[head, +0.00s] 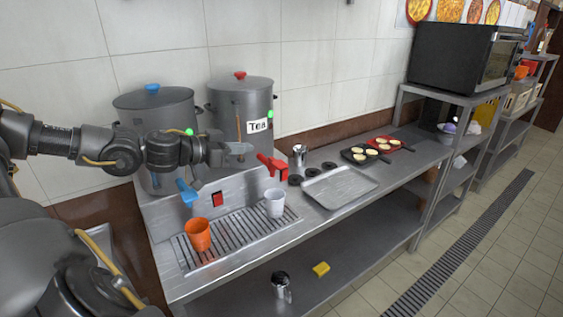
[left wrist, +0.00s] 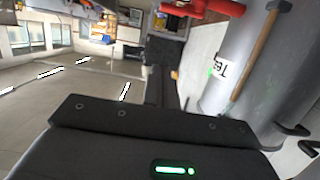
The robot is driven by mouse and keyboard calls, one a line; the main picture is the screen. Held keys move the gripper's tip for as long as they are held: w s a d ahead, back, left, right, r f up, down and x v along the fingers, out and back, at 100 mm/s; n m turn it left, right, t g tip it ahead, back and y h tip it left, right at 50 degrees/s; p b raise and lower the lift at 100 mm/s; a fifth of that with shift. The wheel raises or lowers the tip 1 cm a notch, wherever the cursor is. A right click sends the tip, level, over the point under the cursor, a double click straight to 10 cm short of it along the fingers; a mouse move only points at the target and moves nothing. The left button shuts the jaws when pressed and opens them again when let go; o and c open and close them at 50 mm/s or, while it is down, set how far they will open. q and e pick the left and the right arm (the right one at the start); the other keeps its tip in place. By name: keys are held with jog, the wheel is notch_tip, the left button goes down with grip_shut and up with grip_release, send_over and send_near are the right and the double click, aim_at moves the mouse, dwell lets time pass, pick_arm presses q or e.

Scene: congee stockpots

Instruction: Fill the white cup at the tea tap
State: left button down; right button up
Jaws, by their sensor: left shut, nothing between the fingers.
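The white cup (head: 274,204) stands upright on the drip grate, below the red tap (head: 272,164); its contents cannot be made out. The red tap belongs to the grey stockpot labelled Tea (head: 241,100). That pot also shows in the left wrist view (left wrist: 240,45), with its label, a wooden handle and part of the red tap (left wrist: 195,10). My left gripper (head: 248,148) is shut and empty, in front of the Tea pot, above and left of the red tap, apart from the cup. My right gripper is not in view.
An orange cup (head: 197,235) stands on the drip grate (head: 240,236), near the blue tap (head: 187,193) of the second pot (head: 150,103). A metal tray (head: 340,187) lies right of the white cup.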

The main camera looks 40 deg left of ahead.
aim_at(277, 163)
pick_arm(q)
jog(key=shift+a+f+b, duration=0.25)
jog(key=shift+a+b, duration=0.05)
jog(key=shift+b, duration=0.1)
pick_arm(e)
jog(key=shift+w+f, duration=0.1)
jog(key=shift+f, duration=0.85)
pick_arm(q)
jog(key=shift+d, duration=0.1)
